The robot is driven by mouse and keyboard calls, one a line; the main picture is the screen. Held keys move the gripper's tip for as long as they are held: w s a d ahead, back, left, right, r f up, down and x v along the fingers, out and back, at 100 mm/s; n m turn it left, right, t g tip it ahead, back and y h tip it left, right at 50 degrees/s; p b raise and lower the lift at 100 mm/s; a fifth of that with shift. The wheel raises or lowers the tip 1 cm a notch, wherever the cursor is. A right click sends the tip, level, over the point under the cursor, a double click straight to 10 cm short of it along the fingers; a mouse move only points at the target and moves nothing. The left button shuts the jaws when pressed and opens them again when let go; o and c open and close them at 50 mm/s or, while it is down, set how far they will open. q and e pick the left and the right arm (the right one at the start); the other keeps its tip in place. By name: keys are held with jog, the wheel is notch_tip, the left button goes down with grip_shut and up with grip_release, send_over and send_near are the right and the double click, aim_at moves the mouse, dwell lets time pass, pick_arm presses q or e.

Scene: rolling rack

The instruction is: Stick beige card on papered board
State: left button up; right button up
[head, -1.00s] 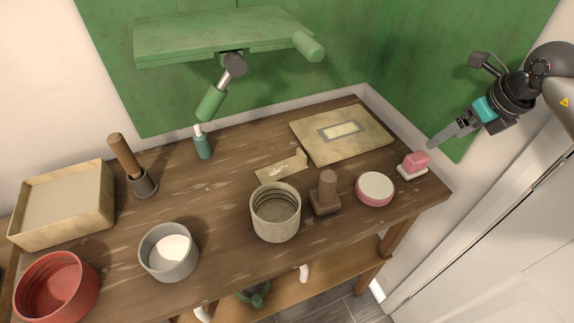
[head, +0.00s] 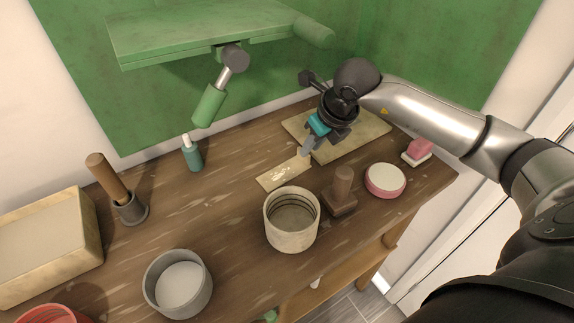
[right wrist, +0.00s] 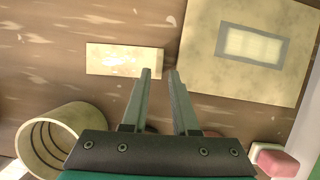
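The beige card (head: 282,175) lies on the wooden table and shows glossy streaks; it also shows in the right wrist view (right wrist: 112,60). The papered board (head: 373,131) lies flat behind and to the right of it. In the right wrist view the board (right wrist: 203,45) shows a grey-framed pale rectangle. My right gripper (head: 306,152) is over the card's right end, partly covering the board in the head view. Its fingers (right wrist: 159,71) are apart with nothing visible between them; the left fingertip overlaps the card's lower right edge in view. Contact cannot be told. My left gripper is not in view.
In front stand a beige pot (head: 291,238), a brown wooden-handled block (head: 341,192) and a pink-rimmed round tin (head: 384,182). A pink-topped block (head: 418,150) is at the right. A teal bottle (head: 192,155) stands at the left. A green shelf (head: 200,35) overhangs the back.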

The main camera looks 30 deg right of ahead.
aim_at(284, 168)
jog(key=x, duration=0.4)
jog(key=shift+w+a, duration=0.1)
jog(key=shift+w, duration=0.05)
jog(key=shift+c, duration=0.4)
grip_shut()
dwell(0.8)
